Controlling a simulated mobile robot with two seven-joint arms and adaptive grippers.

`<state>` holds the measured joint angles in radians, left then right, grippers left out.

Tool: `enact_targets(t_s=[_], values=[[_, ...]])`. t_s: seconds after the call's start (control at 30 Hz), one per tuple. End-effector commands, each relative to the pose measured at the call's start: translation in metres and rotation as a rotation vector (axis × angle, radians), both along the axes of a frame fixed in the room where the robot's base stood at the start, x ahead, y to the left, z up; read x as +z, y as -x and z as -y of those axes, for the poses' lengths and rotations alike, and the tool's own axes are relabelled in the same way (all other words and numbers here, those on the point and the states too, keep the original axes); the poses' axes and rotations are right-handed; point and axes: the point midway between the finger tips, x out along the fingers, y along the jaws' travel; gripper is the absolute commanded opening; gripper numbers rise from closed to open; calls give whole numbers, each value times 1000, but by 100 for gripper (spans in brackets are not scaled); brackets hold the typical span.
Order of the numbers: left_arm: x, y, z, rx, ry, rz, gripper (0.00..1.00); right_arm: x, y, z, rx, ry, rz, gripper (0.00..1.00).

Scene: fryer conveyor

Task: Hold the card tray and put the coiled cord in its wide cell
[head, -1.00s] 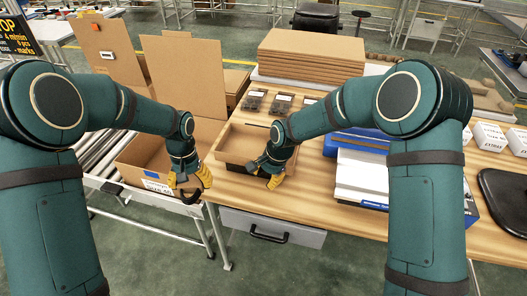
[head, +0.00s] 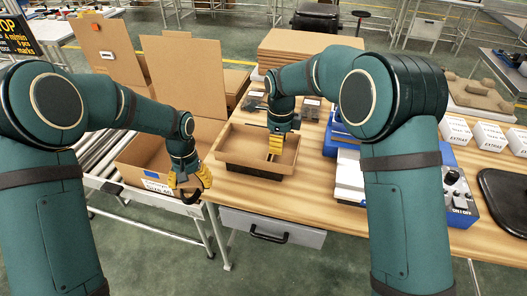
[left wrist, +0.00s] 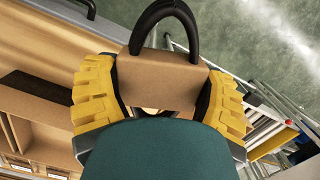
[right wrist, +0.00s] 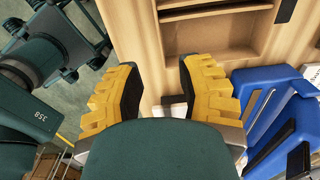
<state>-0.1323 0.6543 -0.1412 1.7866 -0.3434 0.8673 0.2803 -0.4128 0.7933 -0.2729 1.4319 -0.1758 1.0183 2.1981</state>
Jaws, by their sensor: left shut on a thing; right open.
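The card tray (head: 232,146) is a low brown open tray on the table's left end. In the left wrist view the tray (left wrist: 45,130) shows its dividers; in the right wrist view its cells (right wrist: 205,38) lie beyond the fingertips. My left gripper (head: 190,186) is shut on the coiled cord (head: 206,175), left of the tray and apart from it. In the left wrist view the cord (left wrist: 165,18) is a black loop out of a tan card band (left wrist: 160,82) between the fingers. My right gripper (head: 274,152) is open over the tray, fingers pointing down; contact is unclear.
An open carton (head: 140,158) with flaps up stands on the roller conveyor at left. Blue and white equipment (head: 350,172) stands right of the tray. Dark items (head: 310,108) lie behind the tray, before stacked cardboard (head: 300,47). A drawer (head: 270,228) hangs under the table's front.

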Motion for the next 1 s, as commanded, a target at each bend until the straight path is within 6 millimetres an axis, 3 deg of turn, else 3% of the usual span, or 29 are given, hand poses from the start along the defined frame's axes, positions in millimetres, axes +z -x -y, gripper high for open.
enact_targets(t_s=[0.6,1.0], values=[[0,0,0,0,0,1,30,-82,0,0,3,-1,-2,37],[0,0,0,0,0,1,30,-102,0,0,2,-1,0,37]])
